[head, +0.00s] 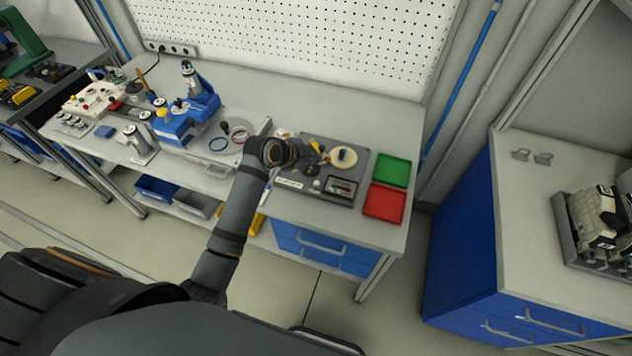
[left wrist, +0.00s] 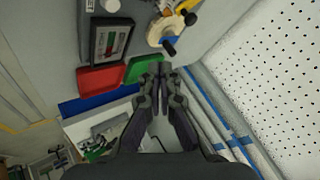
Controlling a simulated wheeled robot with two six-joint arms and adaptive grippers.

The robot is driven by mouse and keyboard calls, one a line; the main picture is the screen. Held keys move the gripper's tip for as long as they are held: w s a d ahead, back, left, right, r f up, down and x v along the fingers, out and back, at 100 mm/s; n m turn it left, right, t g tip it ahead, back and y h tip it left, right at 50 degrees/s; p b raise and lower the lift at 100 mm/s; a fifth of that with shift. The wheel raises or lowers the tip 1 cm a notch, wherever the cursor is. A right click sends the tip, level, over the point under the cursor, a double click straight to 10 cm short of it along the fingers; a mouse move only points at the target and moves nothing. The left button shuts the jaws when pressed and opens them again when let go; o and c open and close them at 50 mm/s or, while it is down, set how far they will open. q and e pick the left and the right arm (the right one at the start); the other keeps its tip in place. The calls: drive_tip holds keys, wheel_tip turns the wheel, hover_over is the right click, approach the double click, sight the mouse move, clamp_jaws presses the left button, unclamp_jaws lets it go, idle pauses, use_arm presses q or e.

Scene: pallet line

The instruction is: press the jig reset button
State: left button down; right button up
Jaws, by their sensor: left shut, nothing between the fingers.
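The grey jig plate (head: 302,198) lies on the workbench in the head view. It carries a cream disc (head: 343,157), a dark-framed meter (head: 341,188) and a small pale round knob (head: 316,184); I cannot tell whether that knob is the reset button. The disc (left wrist: 165,30), meter (left wrist: 110,40) and a white round part (left wrist: 110,5) also show at the top of the left wrist view. My left gripper (head: 311,157) reaches over the plate and hides part of it. In the left wrist view its fingers (left wrist: 160,70) are together and empty. My right gripper is not seen.
A green tray (head: 393,170) and a red tray (head: 384,203) lie right of the plate. A blue fixture (head: 178,128) and small parts stand to the left. A pegboard (head: 300,38) rises behind the bench. A blue cabinet (head: 462,240) stands at right, across a gap.

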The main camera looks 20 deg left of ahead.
use_arm(q)
drive_tip(key=b, duration=0.7)
hover_over(315, 184)
wheel_tip(315, 184, down, 8)
drive_tip(key=shift+r, duration=0.2)
drive_tip(key=shift+f, duration=0.65)
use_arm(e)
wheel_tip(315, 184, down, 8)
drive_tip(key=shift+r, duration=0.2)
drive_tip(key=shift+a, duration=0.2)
use_arm(q)
drive_tip(key=shift+f+b, duration=0.3)
drive_tip(key=shift+f, duration=0.1)
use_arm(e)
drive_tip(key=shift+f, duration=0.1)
